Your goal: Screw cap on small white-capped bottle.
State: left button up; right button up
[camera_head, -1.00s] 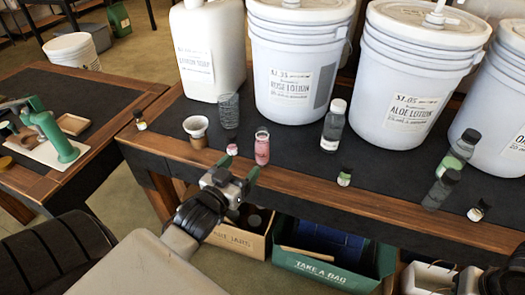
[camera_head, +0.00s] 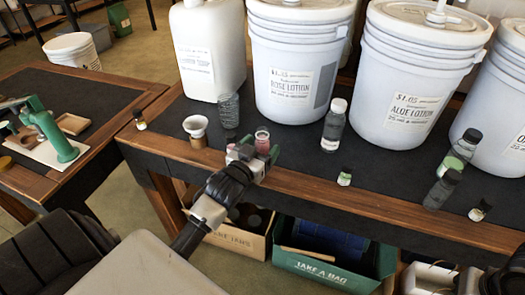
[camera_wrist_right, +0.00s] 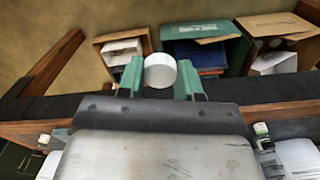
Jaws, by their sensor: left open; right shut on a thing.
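A small open-topped pink bottle (camera_head: 262,134) stands near the table's front edge in the head view, partly hidden behind my left gripper (camera_head: 254,153). My left gripper is open, with its green fingers just in front of the bottle; I cannot tell whether they touch it. A taller bottle with a white cap (camera_head: 334,127) stands further right. In the right wrist view, my right gripper (camera_wrist_right: 161,76) is shut on a round white cap (camera_wrist_right: 160,66) between its green fingers. Whether anything is beneath the cap is hidden.
Large white buckets (camera_head: 297,60) stand at the back of the dark-topped table (camera_head: 290,160). A white-rimmed cup (camera_head: 196,128) and a clear glass (camera_head: 229,110) are left of my left gripper. Boxes (camera_head: 330,270) sit below.

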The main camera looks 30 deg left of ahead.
aim_at(259, 138)
pick_arm(q)
jog(key=shift+w, duration=0.5)
jog(key=c, duration=1.2)
jog(key=shift+o, duration=0.2)
jog(key=shift+r, duration=0.1)
notch_tip(259, 138, up, 4)
jog(key=shift+f+p, duration=0.1)
jog(key=shift+p, duration=0.35)
pick_arm(e)
jog(key=shift+r, duration=0.45)
jog(key=shift+r+p, duration=0.45)
pick_arm(q)
jog(key=d+r, duration=0.7)
jog(key=d, duration=0.4)
jog(key=shift+d, duration=0.3)
